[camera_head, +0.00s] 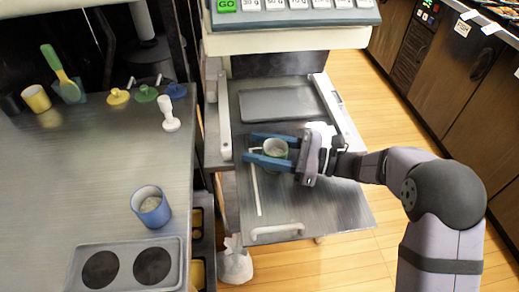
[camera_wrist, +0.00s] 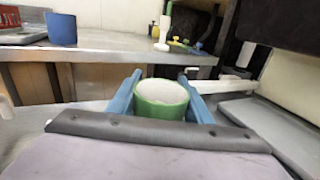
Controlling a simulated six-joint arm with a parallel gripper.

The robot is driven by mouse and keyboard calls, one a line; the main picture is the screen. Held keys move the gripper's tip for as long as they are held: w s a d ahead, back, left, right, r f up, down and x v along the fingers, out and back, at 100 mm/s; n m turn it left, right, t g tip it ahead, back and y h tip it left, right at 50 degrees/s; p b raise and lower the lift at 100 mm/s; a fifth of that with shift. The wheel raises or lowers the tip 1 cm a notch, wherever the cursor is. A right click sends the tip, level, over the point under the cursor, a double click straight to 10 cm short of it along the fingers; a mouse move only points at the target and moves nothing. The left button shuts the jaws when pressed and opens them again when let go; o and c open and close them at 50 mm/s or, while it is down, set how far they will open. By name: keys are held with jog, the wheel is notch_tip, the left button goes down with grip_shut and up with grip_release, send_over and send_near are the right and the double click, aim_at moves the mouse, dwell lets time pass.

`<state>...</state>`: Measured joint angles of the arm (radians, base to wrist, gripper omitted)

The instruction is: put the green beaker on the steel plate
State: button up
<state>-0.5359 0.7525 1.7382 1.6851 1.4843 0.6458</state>
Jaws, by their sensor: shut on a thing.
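The green beaker (camera_head: 276,148) is upright between the two blue fingers of my gripper (camera_head: 249,147). My gripper is shut on it, with a finger along each side. In the wrist view the green beaker (camera_wrist: 161,112), pale inside, stands between the fingertips (camera_wrist: 160,76); its lower part is hidden by my gripper. The beaker is over the middle of a pulled-out metal shelf (camera_head: 330,205); I cannot tell whether it touches it. A grey rimmed plate (camera_head: 281,104), likely the steel plate, lies empty behind the beaker, towards the back of the shelf.
A blue beaker (camera_head: 151,206) and a plate with two dark discs (camera_head: 126,267) are on the left counter. A yellow cup (camera_head: 36,98) and several small lidded things stand at its back. A panel with buttons (camera_head: 295,12) overhangs the shelf's back. The shelf's front is clear.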

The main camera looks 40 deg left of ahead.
jog(key=shift+f, duration=0.25)
jog(key=shift+f, duration=0.1)
jog(key=o, duration=1.1)
jog(key=shift+f, duration=0.1)
jog(key=shift+r, duration=0.2)
jog(key=v, duration=1.2)
